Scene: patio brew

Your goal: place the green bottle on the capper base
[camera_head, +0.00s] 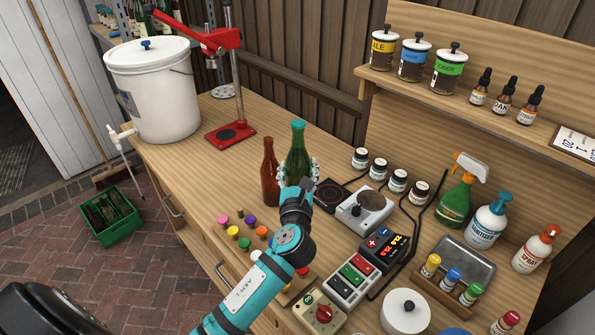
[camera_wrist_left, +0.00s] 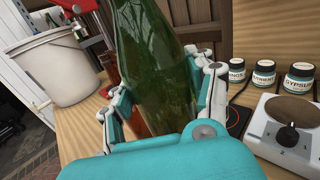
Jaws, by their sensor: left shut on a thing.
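The green bottle (camera_head: 298,146) stands upright with a teal cap on its top. My left gripper (camera_head: 298,172) is shut around its body, and in the left wrist view the fingers close on both sides of the bottle (camera_wrist_left: 157,70). I cannot tell whether the bottle's bottom touches the bench. The red capper (camera_head: 232,38) stands at the back left of the bench, with a red capper base (camera_head: 216,139) that has a dark round pad. The base is bare, to the left of the bottle. My right gripper is not in view.
A brown bottle (camera_head: 269,172) stands just left of the green bottle. A white bucket (camera_head: 158,95) is left of the capper. A hot plate (camera_head: 330,192), a scale (camera_head: 364,211) and small jars (camera_head: 378,169) are on the right. Colored caps (camera_head: 238,230) lie in front.

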